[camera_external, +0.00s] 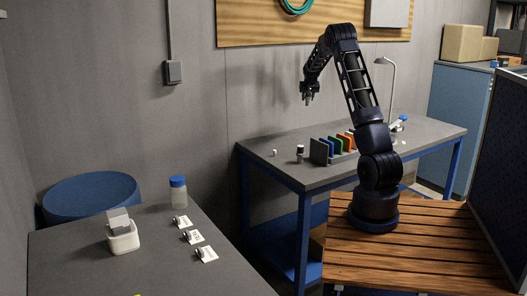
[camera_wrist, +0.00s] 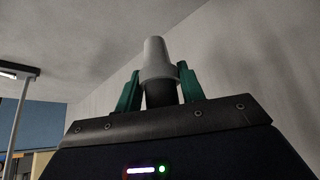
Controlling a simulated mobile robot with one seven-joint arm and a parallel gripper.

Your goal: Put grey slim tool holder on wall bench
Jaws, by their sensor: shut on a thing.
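My gripper (camera_external: 308,96) hangs in the air above the near left part of the wall bench, clear of its top. In the wrist view its two green fingers (camera_wrist: 159,82) are shut on a light grey tapered tool holder (camera_wrist: 156,58) with a dark lower part. The held tool holder is too small to make out well in the external view. The wall bench (camera_external: 270,169) has a dark grey top and blue legs and stands against the wall.
On the wall bench stand a small dark cylinder with a pale top (camera_external: 299,153), a small white piece (camera_external: 275,152), a rack of coloured plates (camera_external: 332,148) and a lamp (camera_external: 391,75). A nearer table (camera_external: 75,262) holds a blue-capped bottle (camera_external: 178,192) and several labelled cards.

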